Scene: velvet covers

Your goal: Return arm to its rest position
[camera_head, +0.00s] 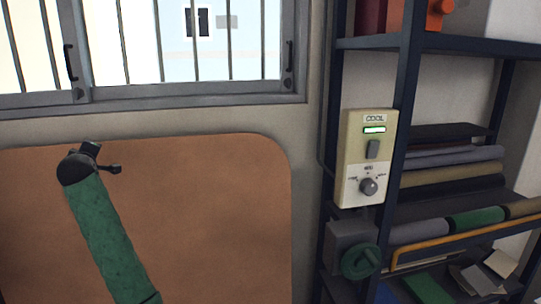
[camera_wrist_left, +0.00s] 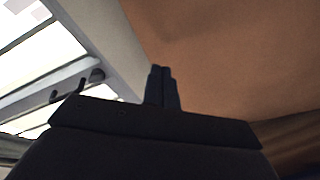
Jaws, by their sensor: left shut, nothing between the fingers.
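My left arm (camera_head: 105,235), in a green cover, rises from the bottom left of the head view in front of a brown panel. My right arm and gripper are in neither view.
The brown panel (camera_head: 220,210) stands below a barred window (camera_head: 190,95). To the right are a cream control box (camera_head: 352,150) with a knob, a green handwheel (camera_head: 361,262), and a dark shelf rack (camera_head: 401,110) holding rolled fabrics (camera_head: 450,172).

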